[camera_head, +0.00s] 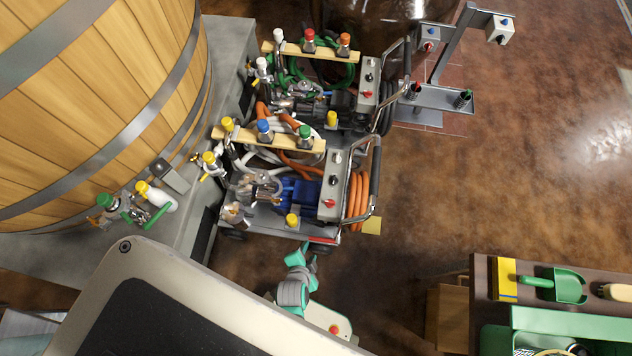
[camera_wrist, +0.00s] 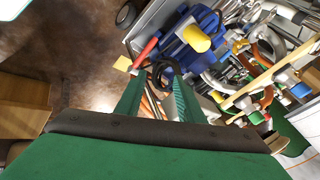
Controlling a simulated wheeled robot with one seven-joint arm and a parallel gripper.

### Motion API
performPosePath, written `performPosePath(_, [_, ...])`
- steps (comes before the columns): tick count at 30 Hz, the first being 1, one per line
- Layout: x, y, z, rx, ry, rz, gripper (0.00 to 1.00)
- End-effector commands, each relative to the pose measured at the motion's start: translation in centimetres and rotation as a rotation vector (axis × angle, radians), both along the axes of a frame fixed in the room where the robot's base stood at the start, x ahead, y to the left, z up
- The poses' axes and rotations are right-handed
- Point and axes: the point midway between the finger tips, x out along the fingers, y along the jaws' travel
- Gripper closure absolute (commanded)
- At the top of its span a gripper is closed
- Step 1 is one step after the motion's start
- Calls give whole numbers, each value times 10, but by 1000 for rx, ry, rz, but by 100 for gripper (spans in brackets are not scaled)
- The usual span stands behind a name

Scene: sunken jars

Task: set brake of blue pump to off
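The blue pump is a wheeled cart with a blue motor (camera_head: 298,192) and an orange hose, in the middle of the head view. Its blue body (camera_wrist: 190,48) also shows in the wrist view. A red bar (camera_head: 324,240) sits low at the cart's near right corner, and it shows in the wrist view (camera_wrist: 147,49). I cannot tell its brake setting. My gripper (camera_wrist: 157,85) has its two green fingers apart, with nothing held between them. The red bar appears just beyond the fingertips. In the head view my teal wrist parts (camera_head: 296,285) are just below the cart.
A second pump cart with a green hose (camera_head: 330,75) stands behind. A large wooden barrel (camera_head: 90,110) on a concrete plinth is at left. A bench (camera_head: 482,290) with a green scoop (camera_head: 562,285) is at lower right. The brown floor (camera_head: 440,200) right of the cart is clear.

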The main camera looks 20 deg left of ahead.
Motion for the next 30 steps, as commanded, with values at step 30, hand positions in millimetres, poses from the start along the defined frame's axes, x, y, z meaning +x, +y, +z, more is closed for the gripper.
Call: performPosePath(30, [64, 30, -120, -146, 212, -668, 65])
